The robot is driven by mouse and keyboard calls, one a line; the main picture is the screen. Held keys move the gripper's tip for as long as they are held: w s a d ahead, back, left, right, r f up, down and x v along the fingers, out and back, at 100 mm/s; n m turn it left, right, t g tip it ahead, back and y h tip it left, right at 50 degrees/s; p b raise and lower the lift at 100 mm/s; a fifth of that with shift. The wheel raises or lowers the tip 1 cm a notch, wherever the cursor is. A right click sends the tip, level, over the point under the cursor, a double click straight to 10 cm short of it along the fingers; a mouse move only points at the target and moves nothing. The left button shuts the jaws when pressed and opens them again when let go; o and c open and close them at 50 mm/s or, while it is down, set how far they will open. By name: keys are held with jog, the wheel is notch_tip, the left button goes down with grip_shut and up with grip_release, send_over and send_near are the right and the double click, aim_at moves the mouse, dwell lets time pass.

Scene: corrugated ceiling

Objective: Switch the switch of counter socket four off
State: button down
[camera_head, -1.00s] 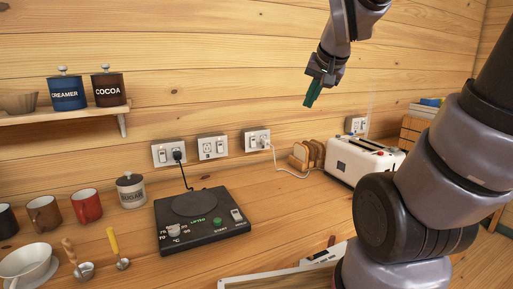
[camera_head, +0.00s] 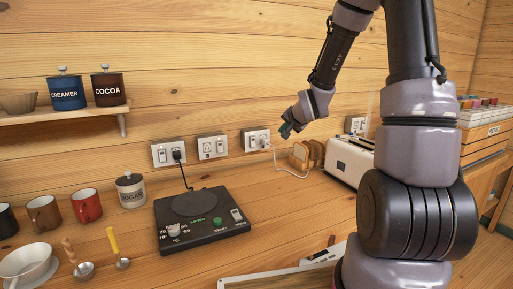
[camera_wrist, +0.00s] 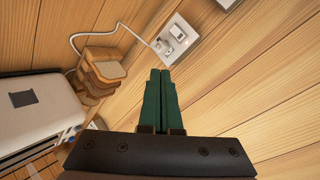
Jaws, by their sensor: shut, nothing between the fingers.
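Several white wall sockets line the plank wall above the counter. From the left they are a first socket (camera_head: 162,156) with a black plug, a second socket (camera_head: 212,146), a third socket (camera_head: 251,145) with a white plug, and a fourth socket (camera_head: 354,122) behind the toaster, small in view. No numbers are readable on them. My gripper (camera_head: 287,130) is just right of the third socket, well left of the fourth. In the wrist view its green fingers (camera_wrist: 160,73) are shut and empty, pointing towards the third socket (camera_wrist: 180,36). Switch positions are too small to tell.
A toast rack (camera_head: 300,157) and white toaster (camera_head: 349,162) stand on the counter right of my gripper; both show in the wrist view. A white cord (camera_head: 292,174) hangs from the third socket. A black hot plate (camera_head: 201,229) stands at the centre left.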

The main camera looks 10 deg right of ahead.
aim_at(254, 145)
jog(key=w+a+f+m+t+y, duration=0.1)
jog(key=w+f+m+t, duration=0.1)
jog(key=f, duration=0.3)
jog(key=w+a+f+m+t+y, duration=0.1)
jog(key=w+a+f+m+t, duration=0.1)
jog(key=w+f+m, duration=0.1)
jog(key=shift+w+f+m+y, duration=0.2)
jog(key=shift+f+m+y, duration=0.3)
jog(key=shift+f, duration=0.9)
jog(key=x, duration=1.4)
jog(key=shift+d+r, duration=0.15)
jog(key=shift+r, duration=0.1)
jog(key=shift+w, duration=0.1)
jog(key=shift+w+f, duration=0.1)
jog(key=shift+w, duration=0.05)
